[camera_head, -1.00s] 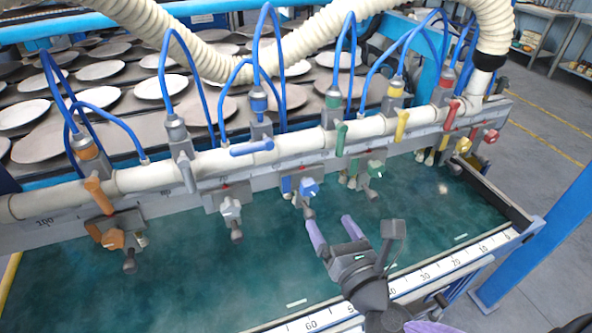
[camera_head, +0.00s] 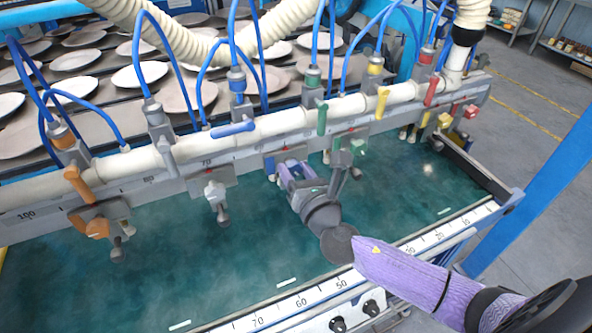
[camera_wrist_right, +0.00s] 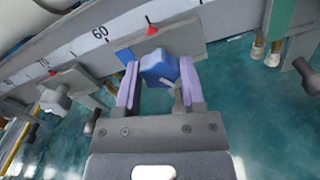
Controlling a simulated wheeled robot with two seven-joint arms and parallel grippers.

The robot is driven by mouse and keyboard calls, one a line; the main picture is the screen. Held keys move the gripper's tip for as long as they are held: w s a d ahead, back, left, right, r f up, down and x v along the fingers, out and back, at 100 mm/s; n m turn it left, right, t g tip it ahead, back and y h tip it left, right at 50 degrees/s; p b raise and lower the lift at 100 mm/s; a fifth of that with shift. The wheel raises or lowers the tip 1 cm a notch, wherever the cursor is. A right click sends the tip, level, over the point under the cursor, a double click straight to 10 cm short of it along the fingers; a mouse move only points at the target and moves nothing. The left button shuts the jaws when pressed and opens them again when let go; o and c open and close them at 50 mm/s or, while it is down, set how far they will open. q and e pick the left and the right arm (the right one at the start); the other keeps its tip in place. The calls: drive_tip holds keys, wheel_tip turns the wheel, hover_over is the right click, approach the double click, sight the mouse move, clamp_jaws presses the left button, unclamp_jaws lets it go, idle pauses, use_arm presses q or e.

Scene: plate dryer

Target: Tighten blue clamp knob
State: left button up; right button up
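The blue clamp knob (camera_wrist_right: 160,69) is lobed and sits on a grey clamp under the rail, below a red pointer near the 60 mark. My right gripper (camera_wrist_right: 158,80) is at the knob, with one lilac finger on each side of it. The gaps between fingers and knob are very small, and I cannot tell whether the fingers press on it. In the head view my right gripper (camera_head: 292,172) reaches the clamp from the front and hides most of the knob. My left gripper is not in view.
Blue hoses (camera_head: 187,85) arch above the white pipe. The green surface (camera_head: 150,270) in front is clear.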

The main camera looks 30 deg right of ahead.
clamp_jaws()
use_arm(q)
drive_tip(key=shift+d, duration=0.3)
